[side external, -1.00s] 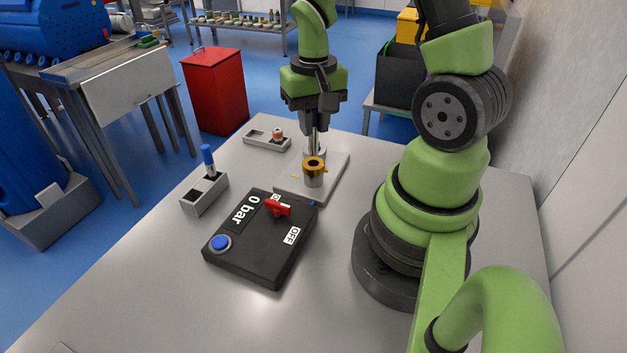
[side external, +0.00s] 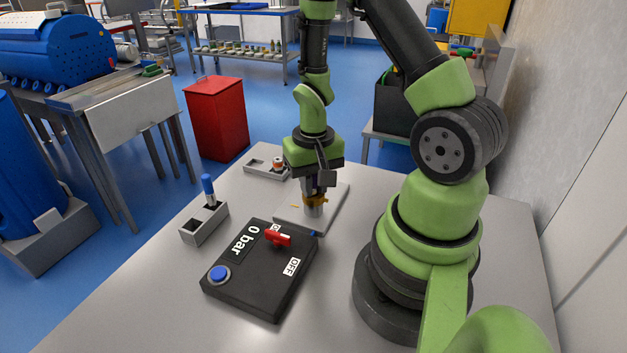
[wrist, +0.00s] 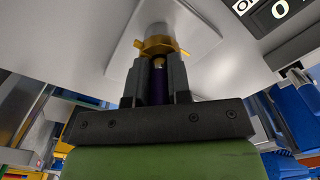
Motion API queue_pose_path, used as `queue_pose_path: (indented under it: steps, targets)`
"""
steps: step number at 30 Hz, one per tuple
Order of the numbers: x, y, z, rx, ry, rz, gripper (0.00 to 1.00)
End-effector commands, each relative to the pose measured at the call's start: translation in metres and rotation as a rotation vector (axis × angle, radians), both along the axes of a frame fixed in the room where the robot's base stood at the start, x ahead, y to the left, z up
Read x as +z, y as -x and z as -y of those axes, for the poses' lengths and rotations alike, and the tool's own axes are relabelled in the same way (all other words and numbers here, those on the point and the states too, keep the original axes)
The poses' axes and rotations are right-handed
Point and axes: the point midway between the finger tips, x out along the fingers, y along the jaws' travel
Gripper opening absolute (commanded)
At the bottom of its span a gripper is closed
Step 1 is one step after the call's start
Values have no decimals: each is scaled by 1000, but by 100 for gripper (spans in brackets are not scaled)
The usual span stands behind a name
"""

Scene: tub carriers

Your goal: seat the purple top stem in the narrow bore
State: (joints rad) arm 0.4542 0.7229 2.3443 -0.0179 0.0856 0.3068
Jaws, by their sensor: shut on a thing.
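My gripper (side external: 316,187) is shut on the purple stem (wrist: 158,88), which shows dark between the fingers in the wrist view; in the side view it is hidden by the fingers. The stem's brass-coloured tip (wrist: 158,63) points at a grey cylinder (wrist: 156,30) with a brass collar (wrist: 160,45). In the side view the gripper is right over this cylinder (side external: 313,211) and its collar (side external: 320,200), on a pale plate (side external: 290,218). The bore is hidden, so I cannot tell whether the tip is inside it.
A black box (side external: 254,288) with a red lever (side external: 277,237) and blue button (side external: 219,273) stands in front of the plate. A grey holder (side external: 204,225) carries a blue-topped stem (side external: 208,186). Another holder (side external: 256,162) with an orange-white piece (side external: 278,162) lies behind.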

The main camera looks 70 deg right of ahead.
Motion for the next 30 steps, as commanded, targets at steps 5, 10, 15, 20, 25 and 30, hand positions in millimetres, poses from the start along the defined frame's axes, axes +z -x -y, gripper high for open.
queue_pose_path:
  steps: [5,10,15,20,25,30]
  targets:
    - [-6,0,0,0,-1,-2,0]
    - [-11,-1,0,2,1,1,0]
    - [-11,-1,1,2,2,4,37]
    - [-10,-2,1,3,2,5,37]
    - [4,-2,1,4,4,8,44]
    - [34,-2,1,2,5,9,44]
